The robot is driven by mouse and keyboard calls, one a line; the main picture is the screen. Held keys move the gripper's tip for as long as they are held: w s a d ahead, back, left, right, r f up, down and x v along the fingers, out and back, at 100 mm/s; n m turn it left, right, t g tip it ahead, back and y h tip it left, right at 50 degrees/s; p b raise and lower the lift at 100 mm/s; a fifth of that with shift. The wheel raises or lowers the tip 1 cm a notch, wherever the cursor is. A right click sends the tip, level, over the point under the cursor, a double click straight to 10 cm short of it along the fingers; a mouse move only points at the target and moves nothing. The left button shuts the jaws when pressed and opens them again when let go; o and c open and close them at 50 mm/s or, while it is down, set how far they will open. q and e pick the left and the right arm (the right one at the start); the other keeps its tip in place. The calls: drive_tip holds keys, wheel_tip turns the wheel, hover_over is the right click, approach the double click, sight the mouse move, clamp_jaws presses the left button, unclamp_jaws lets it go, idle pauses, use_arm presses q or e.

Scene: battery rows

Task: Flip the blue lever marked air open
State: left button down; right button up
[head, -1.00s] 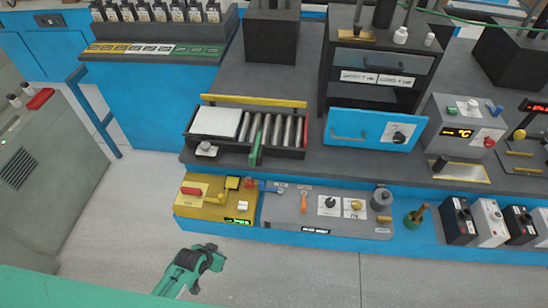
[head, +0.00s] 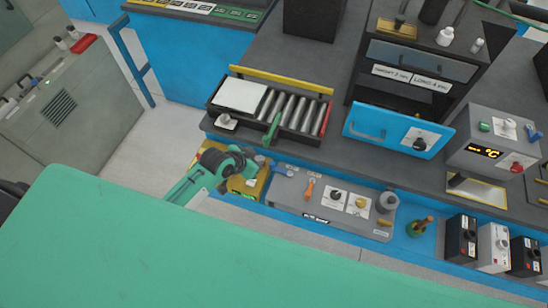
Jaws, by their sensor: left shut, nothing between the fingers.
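The small blue lever (head: 261,161) is at the left end of the low grey control panel (head: 285,190), by the yellow unit. It is partly hidden, and its label and position are too small to read. My left gripper (head: 248,166) is shut and empty, over the yellow unit (head: 249,187) and just left of the blue lever. I cannot tell whether it touches the lever. My right gripper is out of view.
The grey panel also carries an orange lever (head: 310,188), knobs and a grey cylinder (head: 387,202). Above is a roller tray (head: 307,143) with a green handle (head: 272,131). A blue drawer front (head: 398,130) stands to the right. A green surface covers the lower left.

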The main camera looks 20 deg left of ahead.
sight(273, 162)
use_arm(q)
drive_tip(key=p+x, duration=0.2)
drive_tip(key=x, duration=0.6)
drive_tip(key=shift+w+d+f, duration=0.1)
drive_tip(key=shift+w+f, duration=0.1)
drive_tip(key=shift+w, duration=0.05)
drive_tip(key=shift+w+d+f, duration=0.2)
drive_tip(key=shift+w+f, duration=0.15)
drive_tip(key=shift+f, duration=0.2)
drive_tip(key=shift+w, duration=0.1)
